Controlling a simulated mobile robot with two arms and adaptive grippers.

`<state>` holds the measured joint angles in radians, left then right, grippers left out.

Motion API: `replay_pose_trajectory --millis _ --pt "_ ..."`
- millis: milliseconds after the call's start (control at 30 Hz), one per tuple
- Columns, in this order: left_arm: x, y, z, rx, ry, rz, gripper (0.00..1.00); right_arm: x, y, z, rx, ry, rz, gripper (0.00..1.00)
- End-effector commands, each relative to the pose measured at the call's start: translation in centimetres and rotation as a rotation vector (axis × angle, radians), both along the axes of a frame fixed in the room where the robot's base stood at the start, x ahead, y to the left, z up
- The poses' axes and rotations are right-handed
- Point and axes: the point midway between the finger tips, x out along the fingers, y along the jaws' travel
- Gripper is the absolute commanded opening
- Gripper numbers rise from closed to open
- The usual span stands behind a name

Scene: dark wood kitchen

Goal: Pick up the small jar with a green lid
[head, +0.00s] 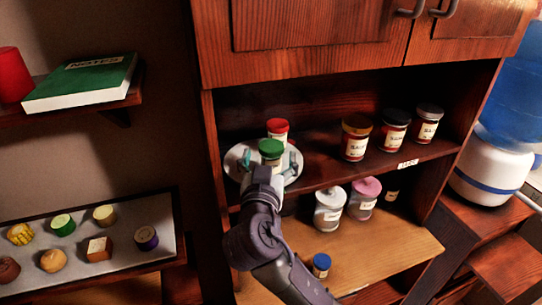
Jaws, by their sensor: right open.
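The small jar with a green lid (271,147) stands upright on the left part of the cabinet shelf, in front of a red-lidded jar (278,127). My right gripper (269,161) is open at the green-lidded jar, with one teal-tipped finger on each side of it. The gripper and wrist hide the jar's lower part. I cannot tell whether the fingers touch it. My left gripper is not in view.
A white round plate (235,163) shows around the jar. Several jars, one with an orange-brown lid (356,125), stand further right on the shelf. A white jar (329,210), a pink-lidded jar (366,190) and a blue-lidded jar (321,265) stand below. The shelf edge runs beneath my gripper.

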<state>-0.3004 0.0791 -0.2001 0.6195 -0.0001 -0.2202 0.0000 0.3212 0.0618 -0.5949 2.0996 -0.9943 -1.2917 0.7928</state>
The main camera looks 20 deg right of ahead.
Motion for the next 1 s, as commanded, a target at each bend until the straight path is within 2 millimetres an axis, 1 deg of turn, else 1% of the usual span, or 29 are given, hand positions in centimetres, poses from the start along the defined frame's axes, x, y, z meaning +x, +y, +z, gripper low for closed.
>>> replay_pose_trajectory --millis 33,100,200,300,500,867,900,967,1000 --pt "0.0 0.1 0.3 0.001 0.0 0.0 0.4 0.9 -0.4 0.1 -0.007 -0.001 -0.002 0.86" --pt "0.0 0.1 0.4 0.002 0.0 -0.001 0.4 1.8 -0.8 0.1 -0.006 -0.002 -0.001 0.86" --pt "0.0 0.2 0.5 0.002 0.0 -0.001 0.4 2.8 -1.2 0.0 -0.003 -0.002 -0.001 0.86" --pt "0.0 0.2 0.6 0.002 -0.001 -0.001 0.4 3.2 -1.4 -0.1 -0.002 0.0 -0.001 0.86" --pt "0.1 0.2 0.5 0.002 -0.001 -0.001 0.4 3.2 -1.4 -0.1 -0.001 0.0 0.0 0.86" --pt "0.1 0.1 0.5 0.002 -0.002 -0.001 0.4 3.2 -1.4 -0.2 -0.001 0.0 0.0 0.26" --pt "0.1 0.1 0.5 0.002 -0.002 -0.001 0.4 3.2 -1.4 -0.2 -0.001 0.0 0.0 0.19" --pt "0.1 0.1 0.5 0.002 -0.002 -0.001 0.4 3.2 -1.4 -0.2 -0.001 0.001 0.0 0.1" --pt "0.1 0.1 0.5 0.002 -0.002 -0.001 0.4 3.2 -1.4 -0.1 0.0 -0.001 0.0 0.1"
